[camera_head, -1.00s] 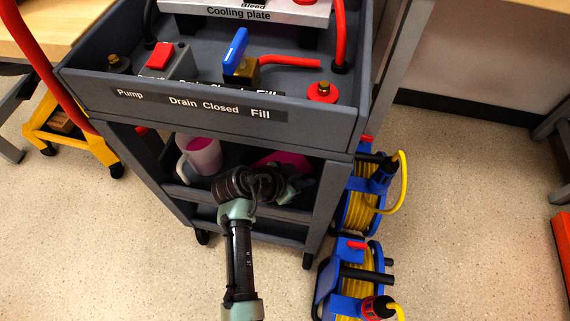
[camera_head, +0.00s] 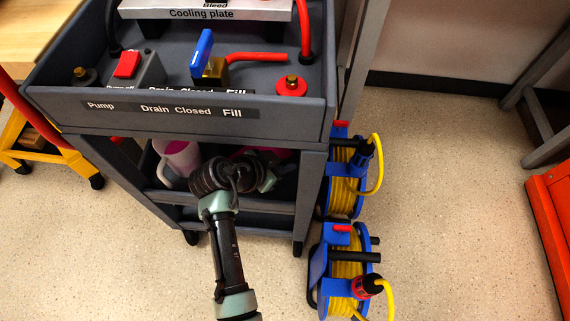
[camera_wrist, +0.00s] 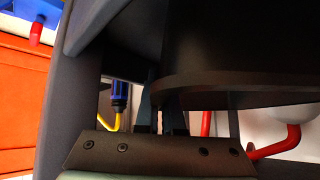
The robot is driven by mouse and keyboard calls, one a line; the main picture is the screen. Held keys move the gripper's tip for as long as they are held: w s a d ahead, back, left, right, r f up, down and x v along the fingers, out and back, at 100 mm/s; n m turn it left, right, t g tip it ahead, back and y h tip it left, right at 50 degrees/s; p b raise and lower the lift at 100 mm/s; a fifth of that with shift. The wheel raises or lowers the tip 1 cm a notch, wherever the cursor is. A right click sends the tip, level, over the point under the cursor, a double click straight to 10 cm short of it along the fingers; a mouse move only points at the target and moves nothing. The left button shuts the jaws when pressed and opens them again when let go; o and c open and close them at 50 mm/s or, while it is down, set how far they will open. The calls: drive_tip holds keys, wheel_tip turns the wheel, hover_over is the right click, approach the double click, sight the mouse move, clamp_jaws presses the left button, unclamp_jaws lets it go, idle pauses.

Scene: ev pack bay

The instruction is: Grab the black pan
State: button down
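In the wrist view a large black round-edged thing (camera_wrist: 240,75), likely the black pan, fills the upper right, close in front of my gripper. My gripper (camera_wrist: 160,118) shows as two dark fingers a narrow gap apart, at or just under this thing's edge. I cannot tell whether they touch it or hold part of it. In the head view my arm reaches into the open shelf below the top of the grey cart (camera_head: 190,122). My fingers and the pan are hidden there behind my wrist.
A pink-and-white jug (camera_head: 177,158) stands on the shelf left of my wrist. Blue cable reels (camera_head: 343,270) with yellow cable stand on the floor right of the cart. An orange cabinet (camera_head: 552,205) is at far right. Floor between is clear.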

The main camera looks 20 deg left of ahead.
drive_tip(key=shift+w+r+p, duration=0.1)
drive_tip(key=shift+r+p, duration=0.9)
drive_tip(key=shift+r, duration=1.3)
drive_tip(key=s+a+p, duration=0.2)
drive_tip(key=s+a, duration=0.2)
drive_tip(key=s, duration=0.4)
drive_tip(key=s+a+p, duration=0.2)
drive_tip(key=s+a, duration=0.1)
drive_tip(key=s, duration=0.5)
drive_tip(key=shift+s+a, duration=0.15)
drive_tip(key=shift+a, duration=0.2)
